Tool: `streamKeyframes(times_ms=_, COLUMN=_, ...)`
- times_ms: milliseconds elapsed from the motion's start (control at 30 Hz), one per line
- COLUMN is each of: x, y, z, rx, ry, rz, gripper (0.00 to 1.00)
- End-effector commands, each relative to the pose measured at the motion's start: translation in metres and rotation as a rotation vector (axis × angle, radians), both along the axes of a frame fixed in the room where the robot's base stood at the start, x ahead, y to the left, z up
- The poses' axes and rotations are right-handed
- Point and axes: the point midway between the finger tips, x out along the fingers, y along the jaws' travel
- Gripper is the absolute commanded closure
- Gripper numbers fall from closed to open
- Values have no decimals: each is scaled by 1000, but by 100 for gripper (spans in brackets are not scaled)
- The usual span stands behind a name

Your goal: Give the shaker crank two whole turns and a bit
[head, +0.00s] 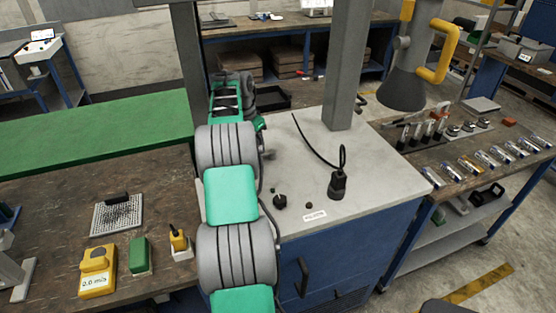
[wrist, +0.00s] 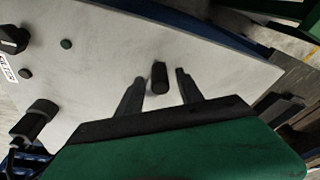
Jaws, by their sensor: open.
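The wrist view shows a dark upright peg (wrist: 160,77), likely the handle of the shaker crank, over a pale grey top. The rest of the crank cannot be made out. My gripper (wrist: 159,80) is open, with one finger on each side of the peg and a visible gap to both. I cannot tell how deep the fingers reach along it. In the head view my own arm hides the gripper and the peg.
The pale cabinet top (head: 369,160) carries a black knob (head: 280,201), small buttons and a black stand (head: 338,185) with a cable. A grey post (head: 346,65) rises behind. A side bench (head: 468,150) holds vials at right.

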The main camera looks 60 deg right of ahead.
Motion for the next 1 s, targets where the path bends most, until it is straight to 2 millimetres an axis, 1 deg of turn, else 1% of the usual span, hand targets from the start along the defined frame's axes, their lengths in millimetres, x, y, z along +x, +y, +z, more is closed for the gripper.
streamKeyframes(times_ms=167, x=0, y=0, z=1, rx=0, ry=0, rz=0, gripper=56)
streamKeyframes(times_ms=233, x=0, y=0, z=4, rx=0, ry=0, rz=-1, gripper=56)
streamKeyframes(times_ms=700, x=0, y=0, z=60, rx=0, ry=0, rz=0, gripper=56)
streamKeyframes(times_ms=767, x=0, y=0, z=63, rx=0, ry=0, rz=0, gripper=56)
streamKeyframes(times_ms=900, x=0, y=0, z=78, rx=0, ry=0, rz=0, gripper=56)
streamKeyframes(times_ms=1000, x=0, y=0, z=81, rx=1, ry=0, rz=-1, gripper=56)
